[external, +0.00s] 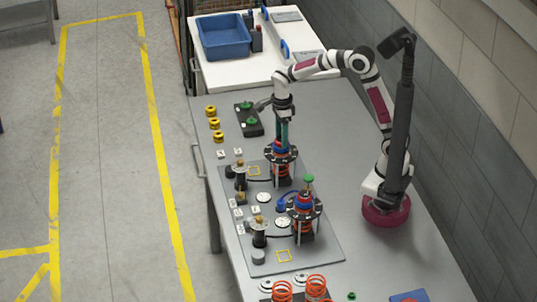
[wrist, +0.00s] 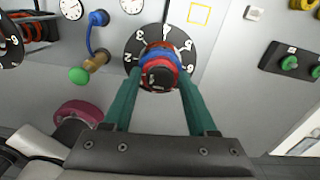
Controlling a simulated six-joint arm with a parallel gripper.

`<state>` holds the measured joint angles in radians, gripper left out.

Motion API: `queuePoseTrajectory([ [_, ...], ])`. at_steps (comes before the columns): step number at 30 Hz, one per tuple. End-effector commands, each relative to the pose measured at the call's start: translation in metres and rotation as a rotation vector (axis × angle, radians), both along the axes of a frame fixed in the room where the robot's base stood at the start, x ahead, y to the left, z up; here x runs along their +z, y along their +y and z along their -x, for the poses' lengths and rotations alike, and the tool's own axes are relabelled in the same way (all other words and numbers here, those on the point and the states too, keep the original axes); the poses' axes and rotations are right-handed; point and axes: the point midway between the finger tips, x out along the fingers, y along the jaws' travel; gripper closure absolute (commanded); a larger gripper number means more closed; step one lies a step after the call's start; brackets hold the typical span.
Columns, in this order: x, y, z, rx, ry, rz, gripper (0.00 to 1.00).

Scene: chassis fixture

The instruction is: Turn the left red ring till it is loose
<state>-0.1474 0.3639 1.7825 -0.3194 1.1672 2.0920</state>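My gripper (wrist: 160,76) points down over the rear of two numbered black dials, the one further left in the external view (external: 280,153). In the wrist view this dial (wrist: 132,40) carries a red ring (wrist: 172,46) with a blue ring (wrist: 146,62) and a dark round top at its middle. My two green fingers straddle this stack, tips close beside it. I cannot tell whether they touch it. The second dial (external: 305,206), with red and blue parts, stands nearer the front in the external view. It shows only partly at the wrist view's left edge (wrist: 8,45).
A green knob (external: 308,178) stands between the dials. Orange springs (external: 316,287) stand at the front. A blue bin (external: 224,36) sits on the back table.

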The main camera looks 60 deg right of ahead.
Motion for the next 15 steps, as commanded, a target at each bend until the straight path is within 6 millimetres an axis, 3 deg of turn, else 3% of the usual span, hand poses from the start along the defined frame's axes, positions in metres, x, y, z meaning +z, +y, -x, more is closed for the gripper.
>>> queuePoseTrajectory([
  [1, 0.0000, 0.0001, 0.0002, 0.000, 0.001, -0.001, 0.58],
  [8, 0.0000, 0.0001, 0.0002, 0.001, 0.001, -0.001, 1.00],
  [11, -0.0001, 0.0002, 0.0002, 0.018, 0.001, -0.001, 1.00],
  [15, -0.0001, 0.0003, 0.0003, 0.248, 0.001, -0.001, 1.00],
])
